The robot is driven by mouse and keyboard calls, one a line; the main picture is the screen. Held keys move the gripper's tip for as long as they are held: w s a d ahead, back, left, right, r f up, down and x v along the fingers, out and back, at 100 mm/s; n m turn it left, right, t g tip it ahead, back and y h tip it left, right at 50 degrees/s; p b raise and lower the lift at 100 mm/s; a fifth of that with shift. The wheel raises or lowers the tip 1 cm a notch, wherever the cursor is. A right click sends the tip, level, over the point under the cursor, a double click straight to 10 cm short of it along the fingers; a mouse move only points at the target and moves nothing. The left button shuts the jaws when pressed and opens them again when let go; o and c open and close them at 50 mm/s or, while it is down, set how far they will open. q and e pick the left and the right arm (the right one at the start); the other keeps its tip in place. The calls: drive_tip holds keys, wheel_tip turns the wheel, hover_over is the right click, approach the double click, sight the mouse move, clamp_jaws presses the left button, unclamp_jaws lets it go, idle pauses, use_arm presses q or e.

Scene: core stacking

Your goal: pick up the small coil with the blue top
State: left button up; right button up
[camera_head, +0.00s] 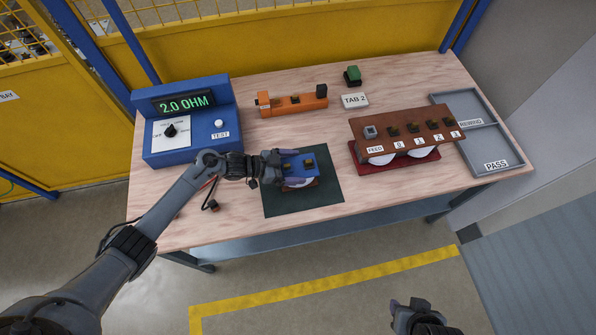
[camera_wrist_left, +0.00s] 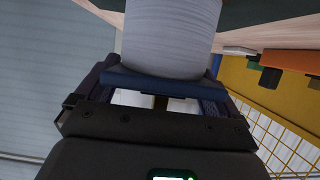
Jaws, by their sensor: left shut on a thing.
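The small coil with the blue top (camera_head: 297,167) is over the dark green mat (camera_head: 325,201) near the table's front. It has a white body and small dark terminals on top. My left gripper (camera_head: 286,168) reaches in from the left and is shut on the coil. In the left wrist view the coil's white body (camera_wrist_left: 170,35) fills the space beyond the fingers, with a blue edge (camera_wrist_left: 150,82) between them. I cannot tell whether the coil touches the mat. My right gripper (camera_head: 415,308) is low at the bottom right, away from the table; its opening is unclear.
A blue tester (camera_head: 190,140) reading 2.0 OHM stands at the left. An orange fixture (camera_head: 290,104), a TAB 2 label (camera_head: 354,100) and a green block (camera_head: 352,75) are behind. A larger brown-topped unit (camera_head: 405,128) sits right, beside a grey REWIND/PASS tray (camera_head: 484,142).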

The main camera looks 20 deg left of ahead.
use_arm(q)
drive_tip(key=c, duration=0.4)
drive_tip(key=shift+r, duration=0.2)
drive_tip(key=shift+c, duration=0.2)
